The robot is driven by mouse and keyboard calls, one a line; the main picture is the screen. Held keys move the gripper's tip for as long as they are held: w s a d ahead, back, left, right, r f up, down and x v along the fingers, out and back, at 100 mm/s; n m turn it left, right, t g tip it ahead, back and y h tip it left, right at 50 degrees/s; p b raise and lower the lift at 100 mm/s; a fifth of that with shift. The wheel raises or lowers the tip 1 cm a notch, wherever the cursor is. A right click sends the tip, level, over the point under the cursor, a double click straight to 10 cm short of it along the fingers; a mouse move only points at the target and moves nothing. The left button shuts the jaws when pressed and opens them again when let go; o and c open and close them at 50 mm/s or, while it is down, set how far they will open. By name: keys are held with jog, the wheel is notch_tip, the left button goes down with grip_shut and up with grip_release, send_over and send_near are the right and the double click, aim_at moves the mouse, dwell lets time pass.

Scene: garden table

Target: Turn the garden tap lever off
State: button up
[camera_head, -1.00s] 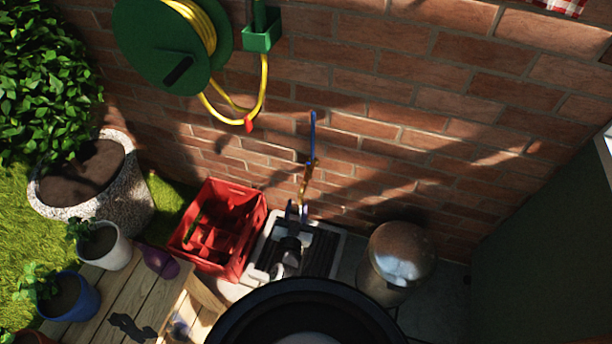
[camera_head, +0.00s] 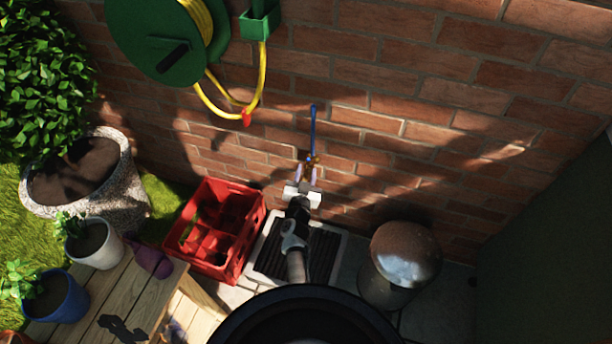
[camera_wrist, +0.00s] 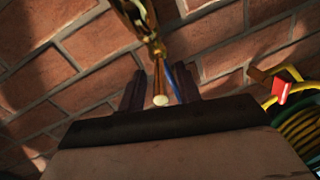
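The garden tap is brass (camera_head: 310,160) and sits on the brick wall, with a long blue lever (camera_head: 313,128) rising from it along the wall. My gripper (camera_head: 306,174) is just below the tap, its two fingers pointing up at it. In the wrist view the fingers of my gripper (camera_wrist: 160,88) are apart, with a brass part and a small pale round end showing between them. The blue lever (camera_wrist: 178,80) also shows there, close to one finger. The brass tap body (camera_wrist: 148,38) is beyond the fingertips. I cannot tell whether a finger touches it.
A red crate (camera_head: 251,252) stands left of a drain tray with a dark grate (camera_head: 329,257). A rounded metal container (camera_head: 405,253) stands to the right. A green hose reel (camera_head: 130,35) with yellow hose hangs upper left. Potted plants and a wooden table (camera_head: 140,297) are lower left.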

jog(key=shift+w, duration=0.1)
grip_shut()
jog(key=shift+r, duration=0.1)
jog(key=shift+a+r+p, duration=0.1)
jog(key=shift+r+p, duration=0.05)
jog(key=shift+p, duration=0.4)
jog(key=p, duration=0.1)
jog(key=h+p, duration=0.1)
jog(key=shift+w+a+r+m+p, duration=0.1)
jog(key=shift+a+r+m+p, duration=0.1)
jog(key=shift+a+m+p, duration=0.15)
jog(key=shift+a+f+m+g+h+p, duration=0.1)
jog(key=shift+f+m+g+h+p, duration=0.1)
jog(key=shift+m+h+p, duration=0.3)
jog(key=shift+a+f+m+g+h+p, duration=0.15)
jog(key=shift+m+g+h+p, duration=0.1)
jog(key=shift+h, duration=0.45)
jog(key=shift+d, duration=0.1)
grip_release()
